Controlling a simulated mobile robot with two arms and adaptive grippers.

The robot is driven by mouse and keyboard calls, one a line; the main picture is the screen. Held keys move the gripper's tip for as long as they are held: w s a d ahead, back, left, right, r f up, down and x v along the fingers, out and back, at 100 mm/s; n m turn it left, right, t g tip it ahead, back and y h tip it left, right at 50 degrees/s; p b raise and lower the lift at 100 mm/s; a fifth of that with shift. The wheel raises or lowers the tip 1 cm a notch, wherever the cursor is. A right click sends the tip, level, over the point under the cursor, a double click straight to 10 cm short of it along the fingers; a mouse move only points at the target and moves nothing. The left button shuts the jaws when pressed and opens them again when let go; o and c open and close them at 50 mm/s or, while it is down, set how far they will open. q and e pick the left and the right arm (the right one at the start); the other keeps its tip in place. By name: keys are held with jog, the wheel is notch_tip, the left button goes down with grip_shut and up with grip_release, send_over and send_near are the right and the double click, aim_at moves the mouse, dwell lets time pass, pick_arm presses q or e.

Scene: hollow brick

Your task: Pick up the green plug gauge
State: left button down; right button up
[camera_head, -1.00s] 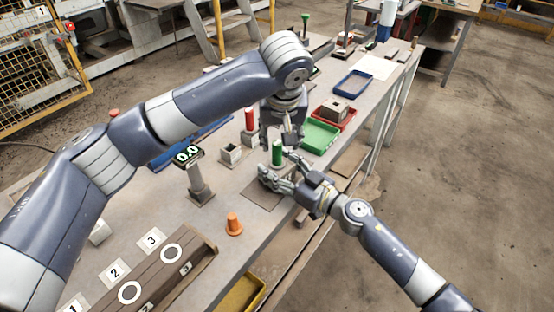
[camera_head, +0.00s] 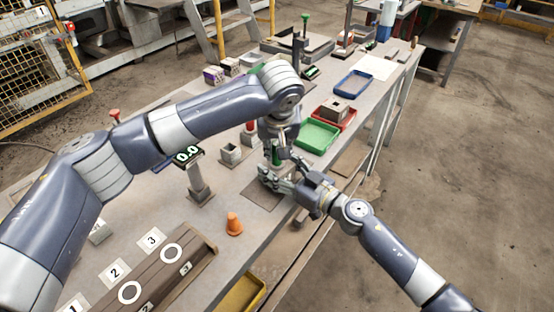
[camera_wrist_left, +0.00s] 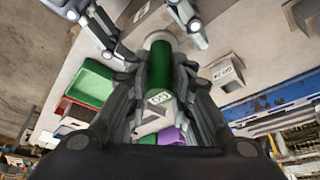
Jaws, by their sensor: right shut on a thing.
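The green plug gauge (camera_head: 276,155) is upright above the near edge of the bench. My right gripper (camera_head: 272,176) is shut on its lower end, which the fingers mostly hide. My left gripper (camera_head: 279,145) has come down over the green handle from above. In the left wrist view the green handle (camera_wrist_left: 158,68) lies between the two fingers of my left gripper (camera_wrist_left: 158,88), with a pale end beyond it. These fingers look open, close beside the handle; contact is not clear. Parts of my right gripper show at the top of that view.
A green tray (camera_head: 318,137), a red tray (camera_head: 347,118) with a hollow block, and a blue tray (camera_head: 354,83) lie to the right.

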pick_arm(q)
notch_tip(320, 180, up, 10)
jog(key=shift+r, duration=0.1)
pick_arm(e)
jog(key=o, duration=1.3)
jog(key=shift+o, duration=0.2)
jog(key=shift+d, duration=0.1)
